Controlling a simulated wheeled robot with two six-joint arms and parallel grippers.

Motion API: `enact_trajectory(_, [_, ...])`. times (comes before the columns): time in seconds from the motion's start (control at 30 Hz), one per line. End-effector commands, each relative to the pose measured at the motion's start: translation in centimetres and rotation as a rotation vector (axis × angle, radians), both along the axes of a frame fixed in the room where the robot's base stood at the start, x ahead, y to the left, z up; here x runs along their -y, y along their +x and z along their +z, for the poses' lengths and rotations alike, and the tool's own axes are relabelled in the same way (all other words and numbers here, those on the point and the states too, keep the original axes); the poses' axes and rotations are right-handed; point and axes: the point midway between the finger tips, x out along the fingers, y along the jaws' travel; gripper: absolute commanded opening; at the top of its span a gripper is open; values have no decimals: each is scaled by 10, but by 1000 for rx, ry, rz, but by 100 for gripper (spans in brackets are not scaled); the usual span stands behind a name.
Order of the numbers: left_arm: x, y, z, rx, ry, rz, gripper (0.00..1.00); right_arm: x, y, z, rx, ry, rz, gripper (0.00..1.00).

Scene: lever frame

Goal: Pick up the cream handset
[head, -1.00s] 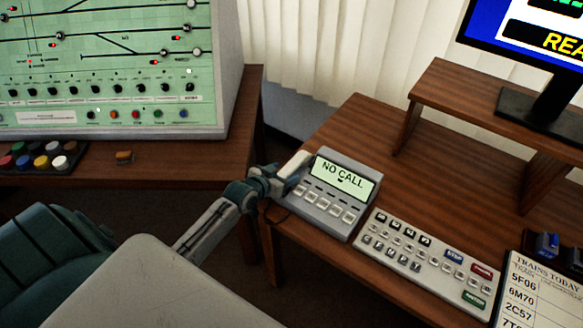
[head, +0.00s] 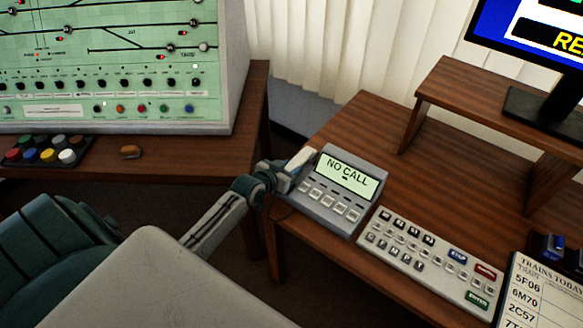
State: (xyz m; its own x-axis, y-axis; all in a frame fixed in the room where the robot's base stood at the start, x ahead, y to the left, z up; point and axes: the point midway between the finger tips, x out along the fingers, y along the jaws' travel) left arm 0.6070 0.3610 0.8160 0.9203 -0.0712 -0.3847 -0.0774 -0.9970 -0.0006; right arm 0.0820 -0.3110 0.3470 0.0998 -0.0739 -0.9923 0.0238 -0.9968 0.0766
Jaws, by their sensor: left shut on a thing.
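The cream handset (head: 299,159) lies along the left side of the grey phone unit (head: 342,190), whose screen reads "NO CALL". My left gripper (head: 285,176) is at the handset and shut on it. The gripper covers the handset's lower part, so only its upper end shows. I cannot tell whether the handset is lifted clear of the unit. A dark cord shows below the gripper. My right gripper is not in view.
A cream keypad (head: 431,258) lies right of the phone on the wooden desk (head: 360,125). A raised shelf (head: 480,105) holds a monitor. A train list board (head: 540,290) is at the lower right. A green track panel (head: 110,60) stands on the left desk.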

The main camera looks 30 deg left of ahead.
Motion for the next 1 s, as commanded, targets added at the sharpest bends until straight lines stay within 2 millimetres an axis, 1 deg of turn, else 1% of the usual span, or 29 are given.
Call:
enact_trajectory(0.17, [0,1,17,5,1,-2,7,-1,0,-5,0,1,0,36])
enact_trajectory(0.27, [0,1,34,8,2,-3,7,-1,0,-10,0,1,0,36])
enact_trajectory(0.33, [-1,-15,31,-1,3,-2,7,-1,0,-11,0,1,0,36])
enact_trajectory(0.47, [-1,-45,34,0,5,-4,7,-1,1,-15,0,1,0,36])
enact_trajectory(0.7, [-3,-104,41,-2,6,-5,7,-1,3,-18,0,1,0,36])
enact_trajectory(0.83, [-3,-128,44,-2,3,-3,7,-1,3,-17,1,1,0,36])
enact_trajectory(1.0, [-4,-148,47,0,1,-2,7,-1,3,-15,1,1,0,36])
